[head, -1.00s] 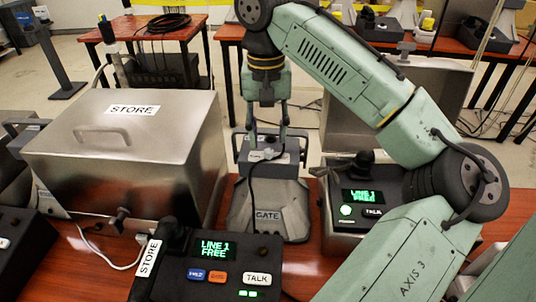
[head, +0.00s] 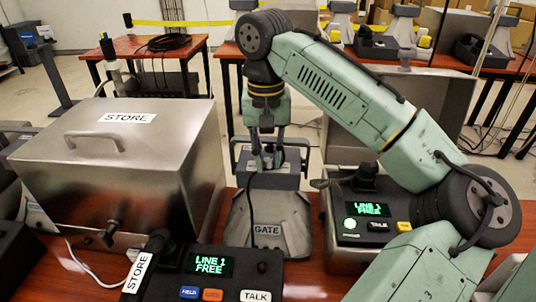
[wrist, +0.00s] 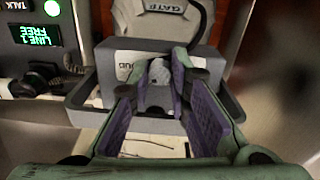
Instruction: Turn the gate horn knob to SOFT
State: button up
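The gate horn is a grey unit with a sloped front labelled GATE (head: 268,229) and a box on top. It stands at the middle of the table's back edge in the head view. Its small light-grey knob (wrist: 159,72) sits on the box, next to a partly covered label that seems to read LOUD (wrist: 124,61). My gripper (wrist: 158,62) reaches down over the box, with its purple-padded fingers apart on either side of the knob. Contact with the knob cannot be made out. The SOFT label is not readable.
A steel hood labelled STORE (head: 170,150) stands at the left, close to the gate horn. A phone panel reading LINE 1 FREE (head: 225,285) is in front.

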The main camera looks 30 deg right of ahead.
grip_shut()
jog(key=shift+r+p, duration=0.1)
jog(key=shift+p, duration=0.3)
jog(key=n+p, duration=0.3)
jog(key=shift+r+p, duration=0.2)
jog(key=shift+p, duration=0.1)
jog(key=shift+f+n+p, duration=0.1)
jog(key=shift+n+p, duration=1)
jog(key=shift+p, duration=0.05)
jog(key=shift+f+n+p, duration=0.15)
jog(key=shift+n+p, duration=0.25)
jog(key=shift+n, duration=0.6)
